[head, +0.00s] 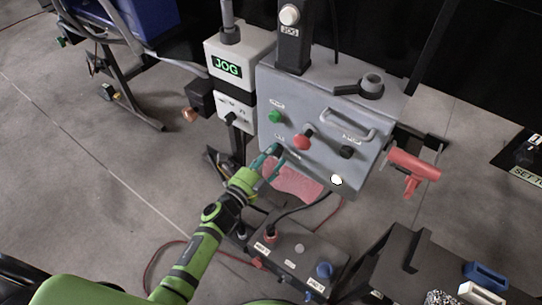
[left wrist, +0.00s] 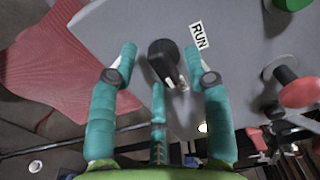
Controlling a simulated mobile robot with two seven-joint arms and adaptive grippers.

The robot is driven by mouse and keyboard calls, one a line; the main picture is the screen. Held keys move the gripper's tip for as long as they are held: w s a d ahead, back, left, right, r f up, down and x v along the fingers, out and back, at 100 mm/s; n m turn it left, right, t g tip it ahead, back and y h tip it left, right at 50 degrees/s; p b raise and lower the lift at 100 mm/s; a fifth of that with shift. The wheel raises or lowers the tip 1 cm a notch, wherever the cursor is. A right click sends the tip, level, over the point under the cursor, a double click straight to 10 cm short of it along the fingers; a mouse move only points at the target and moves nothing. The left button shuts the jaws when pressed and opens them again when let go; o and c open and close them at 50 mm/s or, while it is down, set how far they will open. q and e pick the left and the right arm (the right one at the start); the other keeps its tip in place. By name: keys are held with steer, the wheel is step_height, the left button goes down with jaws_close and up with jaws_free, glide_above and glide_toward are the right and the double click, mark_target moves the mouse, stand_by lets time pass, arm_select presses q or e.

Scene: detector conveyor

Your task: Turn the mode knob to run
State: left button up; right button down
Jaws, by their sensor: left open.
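The grey control panel (head: 325,115) stands in front of me. In the left wrist view the black mode knob (left wrist: 164,58) sits on the panel near its edge, with a pale mark on its side. A white RUN label (left wrist: 198,36) is right of it. My left gripper (head: 272,158) is at the panel's lower left corner and hides the knob in the head view. In the left wrist view the open fingers of my left gripper (left wrist: 164,70) stand on either side of the knob. I cannot tell whether they touch it. My right gripper is not in view.
A green button (head: 274,117), a red mushroom button (head: 302,141) and another black control (head: 347,152) are on the panel. A red scanner-like tool (head: 412,170) hangs at its right. A JOG display (head: 227,66) is behind left. A control box (head: 298,250) stands below.

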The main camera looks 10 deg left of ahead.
arm_select(q)
steer(key=shift+w+d, duration=0.1)
steer(key=shift+w, duration=0.1)
steer(key=shift+c, duration=0.4)
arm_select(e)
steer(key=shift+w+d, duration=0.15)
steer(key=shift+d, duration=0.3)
arm_select(q)
jaws_close()
